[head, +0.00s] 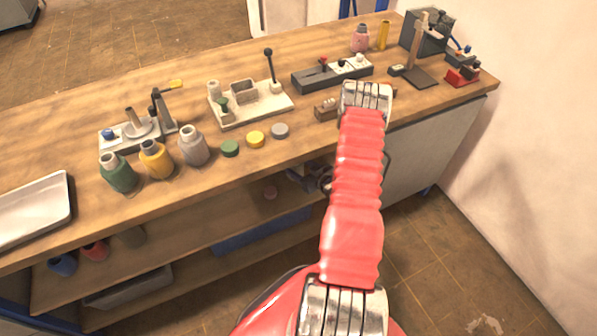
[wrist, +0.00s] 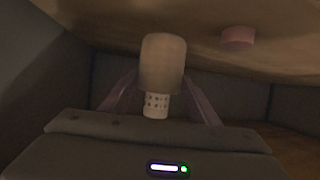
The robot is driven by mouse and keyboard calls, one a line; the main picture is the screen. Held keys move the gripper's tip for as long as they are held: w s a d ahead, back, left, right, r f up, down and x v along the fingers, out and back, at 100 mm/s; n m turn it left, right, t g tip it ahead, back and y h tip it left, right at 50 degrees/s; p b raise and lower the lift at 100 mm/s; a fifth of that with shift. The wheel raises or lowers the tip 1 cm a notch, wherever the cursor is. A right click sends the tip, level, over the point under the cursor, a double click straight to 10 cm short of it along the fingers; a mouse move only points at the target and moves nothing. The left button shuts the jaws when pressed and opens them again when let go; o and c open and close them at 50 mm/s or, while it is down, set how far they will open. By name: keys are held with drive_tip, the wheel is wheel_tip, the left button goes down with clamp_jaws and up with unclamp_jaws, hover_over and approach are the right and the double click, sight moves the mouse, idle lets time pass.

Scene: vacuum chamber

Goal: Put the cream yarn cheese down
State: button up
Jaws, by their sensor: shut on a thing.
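The cream yarn cheese (wrist: 163,62) shows in the wrist view as a pale, wide body with a white perforated tube end (wrist: 156,105) towards the camera. My gripper (wrist: 160,88) is shut on it, a finger on each side. The wrist view is dark, and I cannot tell whether the cheese touches the surface beyond it. In the head view my gripper (head: 308,182) is partly hidden below the bench top's front edge, near the shelf, and the cheese cannot be made out there.
The bench top (head: 60,130) overhangs the shelf. Green, yellow and grey cones (head: 193,148) stand above. A blue bin (head: 262,229) sits lower.

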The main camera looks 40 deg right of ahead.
sight(301, 173)
drive_tip(key=shift+w, duration=0.5)
drive_tip(key=shift+f, duration=1.75)
drive_tip(key=o, duration=1.3)
drive_tip(key=shift+f, duration=0.1)
drive_tip(key=shift+s+d+r, duration=0.1)
drive_tip(key=shift+s+r, duration=0.1)
drive_tip(key=shift+s, duration=0.1)
drive_tip(key=v, duration=1.1)
drive_tip(key=shift+s, duration=0.25)
